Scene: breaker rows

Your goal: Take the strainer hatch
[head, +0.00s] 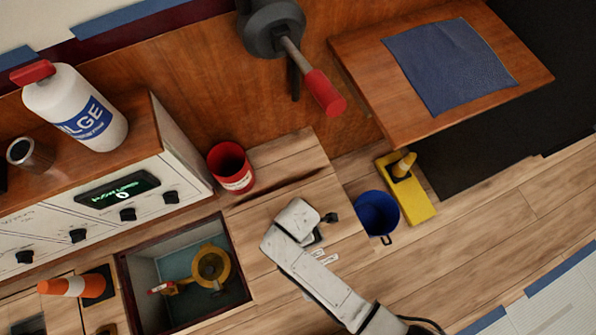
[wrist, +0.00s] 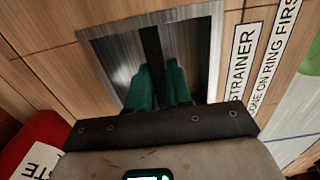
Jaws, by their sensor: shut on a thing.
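The strainer hatch (head: 345,235) is a wooden floor panel under my gripper in the head view. It also shows in the wrist view (wrist: 60,62), with a metal recess (wrist: 205,50) crossed by a dark bar (wrist: 151,45). A label reading STRAINER (wrist: 241,62) lies beside the recess. My gripper (wrist: 160,85) has its teal fingers down in the recess, one on each side of the bar, and is shut on it. The hatch looks flat in the floor. The fingertips are hidden in the head view.
An open square well (head: 180,250) with a yellow fitting lies to the left. A red bin (head: 231,168) and blue bucket (head: 376,214) stand nearby. A yellow block (head: 415,200), an orange cone (head: 75,286) and a red-handled lever (head: 322,92) also show.

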